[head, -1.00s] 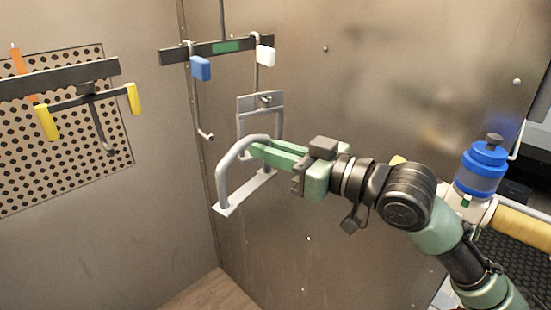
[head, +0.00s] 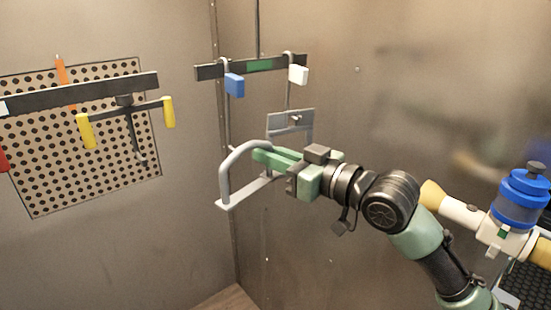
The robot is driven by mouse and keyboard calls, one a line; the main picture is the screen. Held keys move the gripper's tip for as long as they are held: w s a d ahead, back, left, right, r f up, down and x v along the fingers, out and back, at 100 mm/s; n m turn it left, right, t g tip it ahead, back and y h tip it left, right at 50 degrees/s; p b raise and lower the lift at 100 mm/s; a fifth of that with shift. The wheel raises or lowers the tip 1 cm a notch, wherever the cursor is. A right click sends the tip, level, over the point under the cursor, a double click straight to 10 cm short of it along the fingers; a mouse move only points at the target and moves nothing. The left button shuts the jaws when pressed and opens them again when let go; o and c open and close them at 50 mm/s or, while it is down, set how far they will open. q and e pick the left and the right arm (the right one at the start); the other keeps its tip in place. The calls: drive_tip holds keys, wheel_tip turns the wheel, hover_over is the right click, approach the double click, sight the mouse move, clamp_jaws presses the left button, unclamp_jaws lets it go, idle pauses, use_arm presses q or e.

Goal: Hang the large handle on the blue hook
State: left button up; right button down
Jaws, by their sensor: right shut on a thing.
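The large handle (head: 228,168), a grey U-shaped bar on a flat base strip, is held in my right gripper (head: 262,155). The green fingers are shut on its bar, with the base strip below. The blue hook (head: 228,118) hangs from the dark rail, marked by a blue tag (head: 234,85). Its thin rod runs down behind the large handle's bar, so its lower tip is hidden. I cannot tell the depth gap between handle and hook. My left gripper is out of view.
A white-tagged hook (head: 298,75) on the same rail (head: 208,73) carries another grey piece with a plate (head: 285,122), just behind my right gripper. A perforated panel (head: 60,180) and a yellow-handled bar (head: 107,113) are at left. A blue-capped spray device (head: 523,195) is at right.

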drive_tip(key=shift+r, duration=0.1)
drive_tip(key=shift+w+d+p+x, duration=0.1)
drive_tip(key=shift+p+x, duration=0.1)
drive_tip(key=shift+x, duration=0.55)
drive_tip(key=shift+w+d+p+x, duration=0.15)
drive_tip(key=shift+p+x, duration=0.1)
drive_tip(key=shift+x, duration=0.5)
drive_tip(key=shift+w+d+p+x, duration=0.1)
drive_tip(key=shift+p+x, duration=0.1)
drive_tip(key=shift+x, duration=0.55)
drive_tip(key=shift+f, duration=0.3)
drive_tip(key=shift+f, duration=0.35)
